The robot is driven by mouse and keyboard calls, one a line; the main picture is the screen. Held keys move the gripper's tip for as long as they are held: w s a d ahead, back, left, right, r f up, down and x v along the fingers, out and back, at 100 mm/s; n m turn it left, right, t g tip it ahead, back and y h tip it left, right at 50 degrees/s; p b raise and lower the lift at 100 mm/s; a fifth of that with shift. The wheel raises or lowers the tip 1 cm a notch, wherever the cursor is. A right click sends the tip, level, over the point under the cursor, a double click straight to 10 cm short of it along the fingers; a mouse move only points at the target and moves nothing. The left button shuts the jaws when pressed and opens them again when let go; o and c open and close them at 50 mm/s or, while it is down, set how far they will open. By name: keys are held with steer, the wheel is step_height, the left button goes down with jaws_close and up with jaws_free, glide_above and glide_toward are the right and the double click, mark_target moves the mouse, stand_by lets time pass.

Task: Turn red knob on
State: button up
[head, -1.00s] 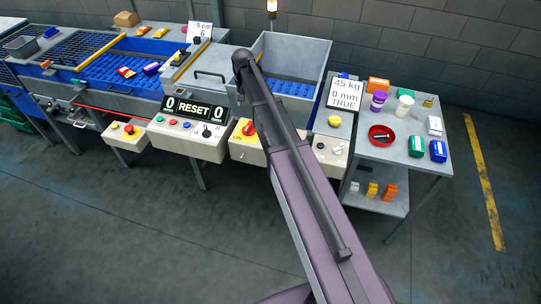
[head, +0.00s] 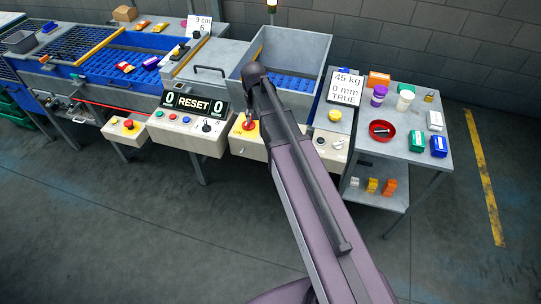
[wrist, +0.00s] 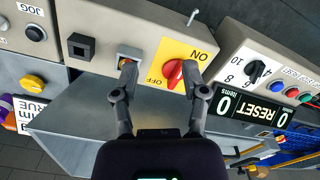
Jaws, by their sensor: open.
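The red knob (wrist: 173,73) sits on a yellow plate (wrist: 198,49) marked ON and OFF in the wrist view. In the head view the knob (head: 250,126) shows just left of my arm. My gripper (wrist: 160,80) is open and empty, its two fingers spread toward the panel. The knob lies ahead of the fingers, nearer the right one. I cannot tell whether a finger touches it. The left fingertip covers part of a small square fitting on the panel. In the head view my gripper is mostly hidden by my arm.
A panel with a RESET display (head: 193,105), buttons and a black dial (wrist: 256,70) is beside the knob box. A yellow button (wrist: 33,82) and a black knob (wrist: 36,33) are on the other side. A grey bin (head: 286,50) stands behind. A side table holds a red bowl (head: 382,139).

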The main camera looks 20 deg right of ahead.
steer(key=s+f+n+b, duration=0.1)
steer(key=s+n, duration=0.1)
steer(key=s, duration=1.4)
steer(key=shift+s+d+f+b, duration=0.3)
steer(key=shift+d+f, duration=0.05)
steer(key=shift+s, duration=0.45)
